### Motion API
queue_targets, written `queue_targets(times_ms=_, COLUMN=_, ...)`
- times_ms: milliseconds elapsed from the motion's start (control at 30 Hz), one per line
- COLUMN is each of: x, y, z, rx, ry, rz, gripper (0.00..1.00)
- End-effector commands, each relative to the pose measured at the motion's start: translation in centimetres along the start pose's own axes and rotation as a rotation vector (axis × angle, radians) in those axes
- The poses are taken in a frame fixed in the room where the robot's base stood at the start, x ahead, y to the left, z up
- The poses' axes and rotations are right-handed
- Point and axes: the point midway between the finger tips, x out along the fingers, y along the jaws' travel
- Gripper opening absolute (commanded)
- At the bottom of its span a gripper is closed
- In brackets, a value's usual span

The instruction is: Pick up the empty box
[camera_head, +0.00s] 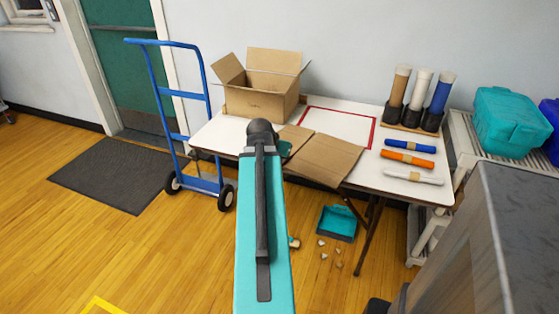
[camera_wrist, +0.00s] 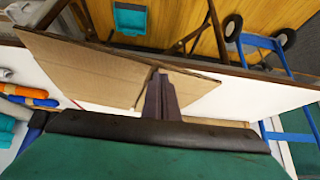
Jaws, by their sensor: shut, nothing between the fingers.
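An open cardboard box (camera_head: 258,103) with raised flaps stands at the back left of the white table (camera_head: 221,137). The part of its inside that shows looks empty; its floor is hidden. My gripper (camera_wrist: 160,80) is shut and empty in the wrist view, over or against flat brown cardboard (camera_wrist: 85,68); contact cannot be told. In the head view my arm hides most of the gripper, which is in front of the box and apart from it. The box cannot be made out in the wrist view.
Flat cardboard (camera_head: 325,159) overhangs the table's front edge beside a red-outlined area (camera_head: 340,124). Tubes (camera_head: 420,92) and rolls (camera_head: 408,160) are at the right. A blue hand truck (camera_head: 206,184) stands left. A teal dustpan (camera_head: 337,223) and small debris lie on the floor.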

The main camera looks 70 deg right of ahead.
Motion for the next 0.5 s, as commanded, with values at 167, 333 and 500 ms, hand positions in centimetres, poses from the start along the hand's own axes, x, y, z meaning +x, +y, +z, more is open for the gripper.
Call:
queue_targets(times_ms=167, x=-0.27, y=0.03, z=0.81, rx=0.0, ry=0.001, rz=0.0, gripper=0.0)
queue_targets(times_ms=333, x=-0.57, y=-0.03, z=1.08, rx=-0.001, ry=0.0, rz=-0.001, gripper=0.0)
queue_targets(times_ms=500, x=-0.72, y=-0.03, z=1.09, rx=-0.001, ry=0.0, rz=0.0, gripper=0.0)
